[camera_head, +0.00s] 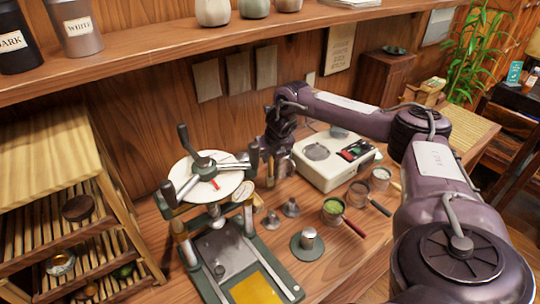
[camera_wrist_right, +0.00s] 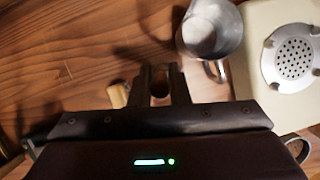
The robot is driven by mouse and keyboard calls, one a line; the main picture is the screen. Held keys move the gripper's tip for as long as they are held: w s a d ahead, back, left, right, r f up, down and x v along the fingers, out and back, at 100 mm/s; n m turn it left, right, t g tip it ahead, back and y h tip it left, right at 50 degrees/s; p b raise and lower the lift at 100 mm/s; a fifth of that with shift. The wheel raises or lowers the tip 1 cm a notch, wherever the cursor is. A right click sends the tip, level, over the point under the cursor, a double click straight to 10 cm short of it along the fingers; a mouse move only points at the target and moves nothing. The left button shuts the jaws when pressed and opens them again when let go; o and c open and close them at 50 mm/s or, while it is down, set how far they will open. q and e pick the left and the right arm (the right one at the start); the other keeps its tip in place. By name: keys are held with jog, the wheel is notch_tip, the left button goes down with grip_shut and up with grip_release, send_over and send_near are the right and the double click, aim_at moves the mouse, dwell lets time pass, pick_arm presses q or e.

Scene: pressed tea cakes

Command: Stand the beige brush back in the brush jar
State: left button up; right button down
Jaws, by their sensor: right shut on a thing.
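My right gripper (camera_head: 268,172) is in the middle of the head view, above the bench between the press and the white machine. In the right wrist view its two dark fingers (camera_wrist_right: 160,88) are close together on a small brownish thing, mostly hidden between them. I cannot tell from its look whether this is the beige brush. A small beige piece (camera_wrist_right: 118,95) shows left of the fingers, apart from them. A grey metal vessel with a handle (camera_wrist_right: 212,30) stands beyond the fingers to the right. I cannot make out which vessel is the brush jar. My left gripper is not in view.
The press (camera_head: 215,250) with its white round top stands close on the left. The white machine (camera_head: 338,165) stands to the right. Small metal pieces (camera_head: 291,207), a green-filled portafilter (camera_head: 334,208) and a round-based tamper (camera_head: 308,242) occupy the front bench. A shelf (camera_head: 170,50) overhangs behind.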

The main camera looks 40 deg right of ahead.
jog(key=shift+f, duration=0.3)
dwell(0.4)
jog(key=c, duration=1.3)
grip_release()
jog(key=b+v, duration=0.2)
jog(key=v, duration=0.5)
jog(key=shift+r, duration=0.4)
jog(key=shift+s+a, duration=0.1)
jog(key=shift+s, duration=0.05)
